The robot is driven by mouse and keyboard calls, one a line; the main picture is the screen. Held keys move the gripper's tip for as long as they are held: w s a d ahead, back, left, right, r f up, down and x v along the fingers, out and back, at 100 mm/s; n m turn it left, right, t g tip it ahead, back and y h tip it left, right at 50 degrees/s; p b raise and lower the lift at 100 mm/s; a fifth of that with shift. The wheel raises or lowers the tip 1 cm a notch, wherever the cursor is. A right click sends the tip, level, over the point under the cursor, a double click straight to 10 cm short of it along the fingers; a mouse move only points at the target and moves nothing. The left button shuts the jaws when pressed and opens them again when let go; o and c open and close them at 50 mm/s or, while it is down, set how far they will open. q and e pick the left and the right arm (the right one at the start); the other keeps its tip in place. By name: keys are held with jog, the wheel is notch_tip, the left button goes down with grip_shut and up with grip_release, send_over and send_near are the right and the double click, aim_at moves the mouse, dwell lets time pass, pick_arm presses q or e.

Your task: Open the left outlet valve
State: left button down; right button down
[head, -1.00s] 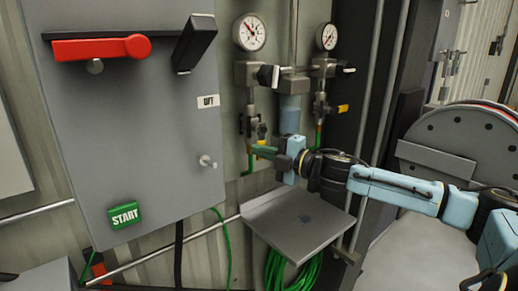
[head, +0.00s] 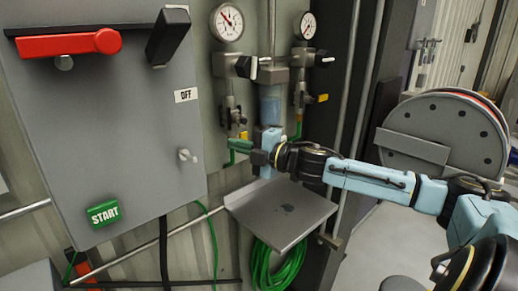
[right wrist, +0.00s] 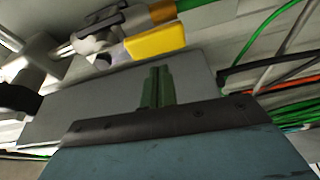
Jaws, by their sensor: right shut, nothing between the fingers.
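The left outlet valve is on the left pipe column below the left gauge. Its yellow handle (head: 244,136) shows small in the head view, just above the fingers of my right gripper (head: 232,150). In the right wrist view the yellow handle (right wrist: 155,41) is large, beyond and slightly left of the green fingertips (right wrist: 157,72). A gap shows between them there. The right gripper is shut with nothing in it. The head view does not show clearly whether the fingers touch the handle. My left gripper is not in view.
A grey cabinet (head: 100,140) with a red lever (head: 70,44) and green START button (head: 104,213) stands left. A second yellow-handled valve (head: 322,98) is to the right. A grey shelf (head: 285,210) lies below my gripper, above a coiled green hose (head: 278,262).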

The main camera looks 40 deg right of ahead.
jog(key=a+v, duration=0.2)
jog(key=v, duration=0.7)
jog(key=shift+s+p, duration=0.35)
jog(key=shift+s, duration=0.2)
dwell(0.7)
